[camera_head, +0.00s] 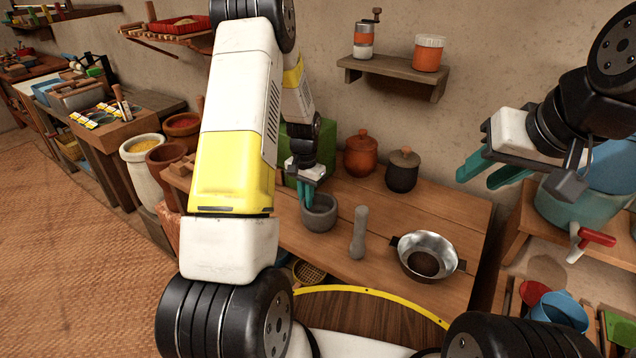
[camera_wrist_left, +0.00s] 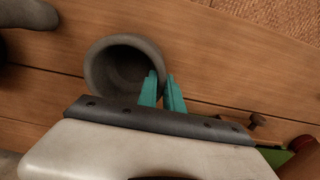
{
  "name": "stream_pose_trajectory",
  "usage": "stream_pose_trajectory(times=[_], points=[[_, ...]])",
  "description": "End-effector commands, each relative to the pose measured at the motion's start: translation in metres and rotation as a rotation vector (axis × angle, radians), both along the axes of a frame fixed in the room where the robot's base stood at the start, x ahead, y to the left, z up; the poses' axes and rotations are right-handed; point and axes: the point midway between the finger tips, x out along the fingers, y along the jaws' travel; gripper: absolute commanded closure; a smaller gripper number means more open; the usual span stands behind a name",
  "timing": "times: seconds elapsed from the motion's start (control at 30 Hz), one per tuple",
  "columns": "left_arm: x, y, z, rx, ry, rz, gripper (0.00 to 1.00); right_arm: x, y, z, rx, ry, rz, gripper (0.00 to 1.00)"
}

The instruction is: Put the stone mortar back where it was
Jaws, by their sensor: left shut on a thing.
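The grey stone mortar (camera_head: 319,213) is upright on the wooden table (camera_head: 384,276), and its hollow looks empty. My left gripper (camera_head: 306,196) reaches down at the mortar's rim. Its teal fingers are shut on the mortar's wall, one inside and one outside, as the left wrist view (camera_wrist_left: 161,92) shows; the mortar (camera_wrist_left: 96,72) fills the upper middle there. I cannot tell whether the mortar's base touches the table. My right gripper (camera_head: 487,176) is open and empty in the air at the right.
A metal pan (camera_head: 428,244) stands at the table's right front. An orange lidded pot (camera_head: 361,155) and a dark lidded pot (camera_head: 402,171) stand at the back near the wall. A green box (camera_head: 325,146) is behind my left gripper. Bare table lies between pestle and pan.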

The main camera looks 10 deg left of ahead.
Motion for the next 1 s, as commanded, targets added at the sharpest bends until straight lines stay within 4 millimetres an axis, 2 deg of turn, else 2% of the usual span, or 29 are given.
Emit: stream_pose_trajectory(times=[0.1, 0.13, 0.23, 0.53, 0.67, 0.77, 1.0], points=[[0.001, 0.0, -0.002, 0.0, -0.001, 0.0, 1.0, 0.0, 0.0, 0.0, 0.0, 0.0, 0.0, 0.64], [0.0, 0.0, -0.003, 0.0, 0.0, 0.0, 0.88, 0.0, 0.0, 0.0, 0.0, 0.0, 0.0, 0.64], [0.0, 0.0, -0.002, 0.0, 0.0, 0.0, 0.68, 0.0, 0.0, 0.0, 0.0, 0.0, 0.0, 0.64], [0.0, 0.0, -0.002, 0.0, 0.0, 0.0, 0.68, 0.0, 0.0, 0.0, 0.0, 0.0, 0.0, 0.64], [0.001, 0.0, 0.007, 0.0, -0.002, 0.0, 0.68, 0.0, 0.0, 0.0, 0.0, 0.0, 0.0, 0.64], [0.001, 0.0, 0.022, 0.0, -0.004, 0.0, 0.68, 0.0, 0.0, 0.0, 0.0, 0.0, 0.0, 0.64], [0.002, 0.0, 0.075, 0.0, -0.005, 0.0, 0.68, 0.0, 0.0, 0.0, 0.0, 0.0, 0.0, 0.64]])
